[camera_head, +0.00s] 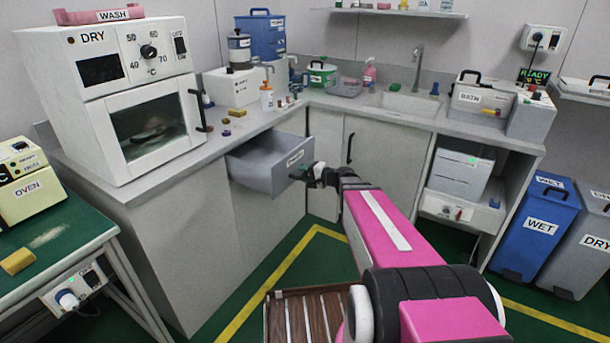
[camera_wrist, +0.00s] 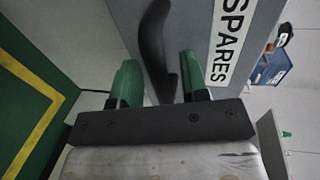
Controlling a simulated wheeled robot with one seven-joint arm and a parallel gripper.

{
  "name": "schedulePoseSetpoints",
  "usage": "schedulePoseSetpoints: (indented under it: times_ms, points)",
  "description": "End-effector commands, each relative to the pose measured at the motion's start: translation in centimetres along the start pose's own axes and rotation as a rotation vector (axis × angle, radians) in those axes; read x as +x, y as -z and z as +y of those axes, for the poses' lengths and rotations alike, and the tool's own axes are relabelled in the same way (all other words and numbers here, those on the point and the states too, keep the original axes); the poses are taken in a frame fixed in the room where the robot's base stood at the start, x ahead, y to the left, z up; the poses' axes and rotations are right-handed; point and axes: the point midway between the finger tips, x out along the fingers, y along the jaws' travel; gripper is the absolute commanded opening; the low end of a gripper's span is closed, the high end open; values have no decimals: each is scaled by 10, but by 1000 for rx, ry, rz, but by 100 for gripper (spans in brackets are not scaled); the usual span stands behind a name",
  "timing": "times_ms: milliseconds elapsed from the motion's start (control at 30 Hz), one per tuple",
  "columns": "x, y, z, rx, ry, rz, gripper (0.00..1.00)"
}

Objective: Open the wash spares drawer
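The wash spares drawer (camera_head: 262,171) is a grey drawer under the left counter. It stands pulled out well from the cabinet, and its inside shows in the head view. Its front (camera_wrist: 215,40) carries a "SPARES" label in the wrist view. The dark curved handle (camera_wrist: 153,40) is on that front. My gripper (camera_head: 316,176) is at the drawer front in the head view. In the wrist view my gripper's green fingers (camera_wrist: 160,85) stand apart, one on each side of the handle, with narrow gaps visible. Firm contact with the handle cannot be seen.
A white "DRY" oven (camera_head: 150,125) stands on the counter left of the drawer. A closed cabinet door with a handle (camera_head: 350,149) is to the right. A brown slatted surface (camera_head: 305,315) lies low in front. Green floor (camera_head: 285,265) with yellow lines is clear below the drawer.

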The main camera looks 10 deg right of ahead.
Motion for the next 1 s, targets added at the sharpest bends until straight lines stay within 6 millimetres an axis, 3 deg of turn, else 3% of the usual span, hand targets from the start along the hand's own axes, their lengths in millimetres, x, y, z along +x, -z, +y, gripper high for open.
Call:
schedulePoseSetpoints:
  times_ms: [267,700,1000]
  points:
    - [-12,-1,0,0,0,1,41]
    - [-87,-1,0,0,0,2,41]
    - [-108,0,0,0,0,0,41]
